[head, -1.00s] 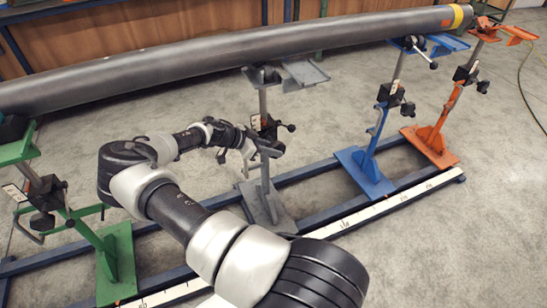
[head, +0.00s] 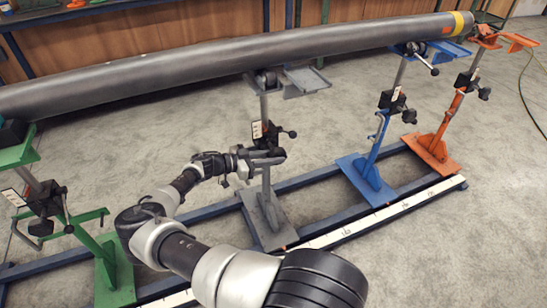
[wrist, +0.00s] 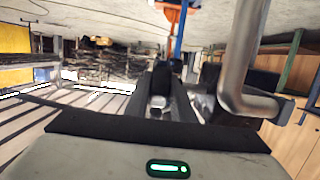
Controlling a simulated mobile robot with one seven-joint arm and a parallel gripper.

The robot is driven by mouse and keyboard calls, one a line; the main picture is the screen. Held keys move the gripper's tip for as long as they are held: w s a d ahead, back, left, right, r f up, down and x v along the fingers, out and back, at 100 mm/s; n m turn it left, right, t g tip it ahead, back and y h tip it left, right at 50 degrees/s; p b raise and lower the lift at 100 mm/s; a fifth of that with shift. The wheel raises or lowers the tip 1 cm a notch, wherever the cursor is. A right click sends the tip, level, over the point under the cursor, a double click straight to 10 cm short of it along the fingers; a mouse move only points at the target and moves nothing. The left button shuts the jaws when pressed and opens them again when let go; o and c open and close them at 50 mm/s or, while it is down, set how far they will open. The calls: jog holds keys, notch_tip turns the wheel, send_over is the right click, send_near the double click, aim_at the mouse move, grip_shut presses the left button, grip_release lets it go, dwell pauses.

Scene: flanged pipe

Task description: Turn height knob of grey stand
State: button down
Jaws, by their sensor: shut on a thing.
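The grey stand (head: 264,105) stands in the middle of the head view, with its grey foot (head: 275,228) on the blue floor rail. My gripper (head: 277,155) is at its post, just below the dark clamp block. It is shut on what seems to be the height knob, which my fingers mostly hide. A small black knob (head: 292,134) on a rod sticks out right of the block, above and apart from my fingers. In the wrist view my dark fingers (wrist: 161,85) close together in the centre. A bent grey metal tube (wrist: 240,75) passes close on their right.
A long grey pipe (head: 200,80) runs overhead across the stands. A blue stand (head: 368,165) and an orange stand (head: 440,145) are to the right, a green stand (head: 112,255) to the left. Floor behind the stands is clear.

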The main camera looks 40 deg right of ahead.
jog(key=shift+r, duration=0.1)
jog(key=c, duration=1.5)
grip_release()
jog(key=p+v, duration=0.1)
jog(key=v, duration=1.6)
jog(key=shift+w+a, duration=0.1)
jog(key=shift+a, duration=0.05)
